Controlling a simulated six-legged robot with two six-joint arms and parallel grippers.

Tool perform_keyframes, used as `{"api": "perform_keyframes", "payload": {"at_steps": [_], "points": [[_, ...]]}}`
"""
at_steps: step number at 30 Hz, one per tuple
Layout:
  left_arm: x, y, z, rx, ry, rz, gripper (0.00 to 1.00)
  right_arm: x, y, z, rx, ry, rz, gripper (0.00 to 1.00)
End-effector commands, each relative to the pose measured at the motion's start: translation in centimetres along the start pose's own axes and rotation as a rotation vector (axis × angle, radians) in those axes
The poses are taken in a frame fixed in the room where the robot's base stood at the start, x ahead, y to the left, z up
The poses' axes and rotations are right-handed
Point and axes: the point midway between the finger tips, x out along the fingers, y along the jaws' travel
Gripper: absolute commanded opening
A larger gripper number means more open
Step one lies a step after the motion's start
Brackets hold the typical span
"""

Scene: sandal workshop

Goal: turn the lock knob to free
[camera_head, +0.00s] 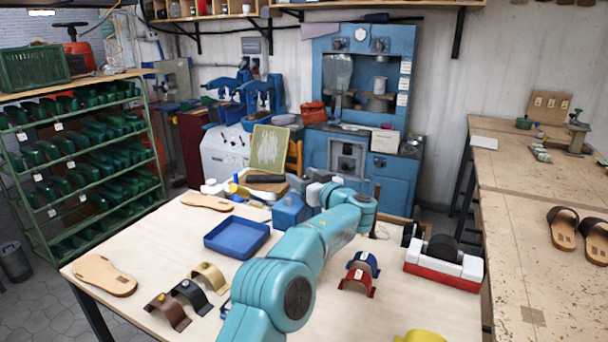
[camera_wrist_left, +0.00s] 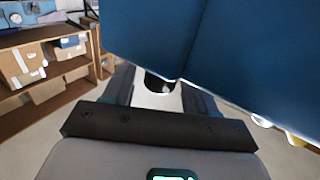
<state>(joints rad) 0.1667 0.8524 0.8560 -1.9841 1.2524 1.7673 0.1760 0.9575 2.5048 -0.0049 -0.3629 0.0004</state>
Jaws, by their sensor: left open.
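A blue block-like device (camera_head: 291,212) stands on the wooden table, just left of my left gripper (camera_head: 318,188). The gripper reaches toward it at the end of my teal arm. In the left wrist view, large blue faces (camera_wrist_left: 235,50) fill the upper part, close to my left gripper (camera_wrist_left: 160,97). Its two fingers are apart. A dark rounded part (camera_wrist_left: 156,83), possibly the lock knob, shows between them, partly hidden by the blue edge. I cannot tell whether the fingers touch it, or which way it is turned. My right gripper is not in view.
A blue tray (camera_head: 236,254) lies left of the device. Sandal soles (camera_head: 105,276) and curved straps (camera_head: 189,293) lie on the table's left. A red and white stand (camera_head: 443,268) is at right. A green board (camera_head: 269,149) stands behind.

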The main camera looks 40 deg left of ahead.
Motion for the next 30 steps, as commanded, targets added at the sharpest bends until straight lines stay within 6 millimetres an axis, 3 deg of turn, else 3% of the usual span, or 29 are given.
{"api": "perform_keyframes", "payload": {"at_steps": [5,10,23,30], "points": [[0.0,0.0,0.1,0.000,0.000,0.000,0.57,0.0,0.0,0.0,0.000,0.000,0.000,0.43],[0.0,0.0,0.0,0.000,0.000,0.000,0.07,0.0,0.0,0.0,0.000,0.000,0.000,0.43],[0.0,0.1,-0.4,-0.001,0.004,-0.109,0.07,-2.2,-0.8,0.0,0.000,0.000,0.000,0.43],[0.0,-0.1,-0.2,-0.001,0.003,-0.133,0.07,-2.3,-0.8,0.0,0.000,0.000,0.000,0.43]]}}
